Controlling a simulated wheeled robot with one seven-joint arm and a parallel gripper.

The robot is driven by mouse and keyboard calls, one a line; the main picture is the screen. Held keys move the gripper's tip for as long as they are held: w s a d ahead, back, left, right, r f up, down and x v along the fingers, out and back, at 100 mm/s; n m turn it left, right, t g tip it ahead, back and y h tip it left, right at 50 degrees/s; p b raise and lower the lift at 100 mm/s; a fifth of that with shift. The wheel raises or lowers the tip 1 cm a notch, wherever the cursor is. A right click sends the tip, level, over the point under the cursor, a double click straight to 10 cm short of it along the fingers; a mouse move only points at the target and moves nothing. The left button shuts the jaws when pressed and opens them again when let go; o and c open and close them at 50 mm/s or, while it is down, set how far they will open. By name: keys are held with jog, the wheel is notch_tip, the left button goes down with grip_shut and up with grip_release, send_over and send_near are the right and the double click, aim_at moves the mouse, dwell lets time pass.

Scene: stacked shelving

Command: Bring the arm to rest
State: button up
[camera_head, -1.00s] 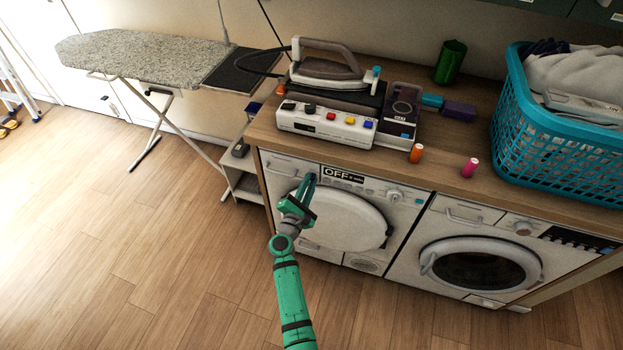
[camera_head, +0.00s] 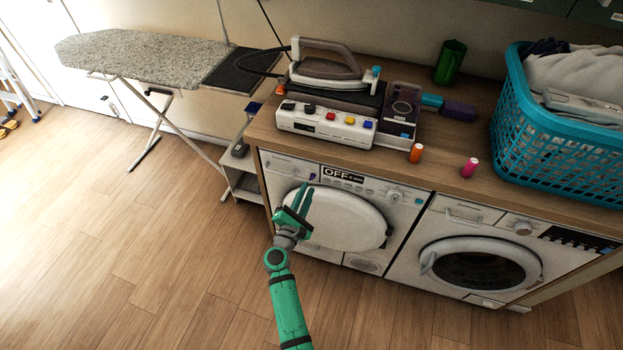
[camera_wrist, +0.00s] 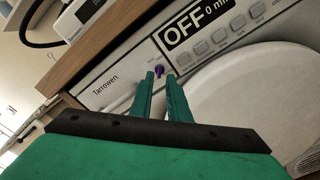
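My green gripper (camera_head: 303,190) is in front of the left machine's upper left part, below the counter edge. Its two fingers stand a little apart with nothing between them. In the wrist view the gripper (camera_wrist: 161,78) points at the panel marked "Tarrowen", with a narrow gap between the fingertips. A small purple knob (camera_wrist: 159,70) shows just beyond the tips; I cannot tell how far. The left machine (camera_head: 342,214) has a closed round white door and a display (camera_head: 343,174) reading "OFF 0 min".
A second washer (camera_head: 480,255) stands at right. An ironing board (camera_head: 140,55) is at left. The floor at left is open.

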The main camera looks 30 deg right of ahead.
jog(key=shift+s+a, duration=0.25)
jog(key=shift+a, duration=0.05)
dwell(0.4)
jog(key=s+a+r+n+t+y, duration=0.1)
jog(key=s+a+n+t+y, duration=0.2)
jog(key=s+a+n, duration=0.8)
jog(key=s+a+r+n+t+y, duration=0.1)
jog(key=s+a+n+t+y, duration=0.45)
jog(key=s+n, duration=0.9)
jog(key=s+a+r+n+g+y, duration=0.1)
jog(key=s+a+r+n, duration=0.1)
jog(key=s+n, duration=0.3)
jog(key=s+a+r+n+g+y, duration=0.2)
jog(key=s+a+n, duration=0.3)
jog(key=n, duration=0.9)
jog(key=s+a+r+n+g+y, duration=0.2)
jog(key=s+a+r+n, duration=0.2)
jog(key=n, duration=0.6)
jog(key=shift+v, duration=1.05)
jog(key=shift+a, duration=0.1)
